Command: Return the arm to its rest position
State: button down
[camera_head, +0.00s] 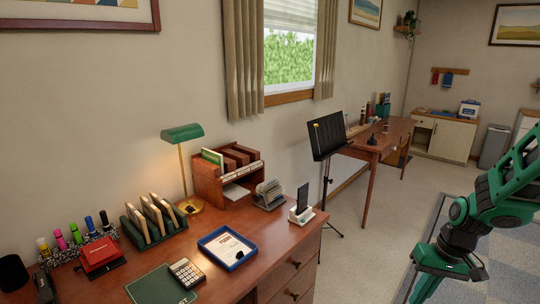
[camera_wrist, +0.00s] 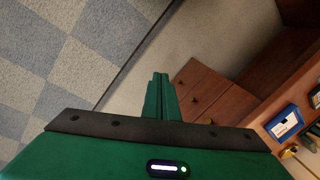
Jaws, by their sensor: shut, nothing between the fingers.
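My arm is green and black and shows at the right edge of the head view, over the floor and rug and clear of the desk. The gripper end hangs low there, its fingertips not clear to me. In the wrist view my gripper (camera_wrist: 161,95) shows its two green fingers pressed together, with nothing between them. Below the fingers in that view are the floor and the desk's drawer front.
A wooden desk (camera_head: 215,278) at the left holds a blue tray (camera_head: 228,247), a calculator (camera_head: 186,273), a green lamp (camera_head: 182,133) and a file organizer. A music stand (camera_head: 327,138) stands beyond the desk. Open carpet lies between desk and arm.

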jog(key=s+d+r+m+h, duration=0.1)
jog(key=s+r+m, duration=0.1)
jog(key=s+r, duration=0.4)
jog(key=s+d+r+m+h, duration=0.1)
jog(key=s+d+r+m, duration=0.1)
jog(key=s+r, duration=0.5)
jog(key=shift+s+d, duration=0.15)
jog(key=shift+s, duration=2.8)
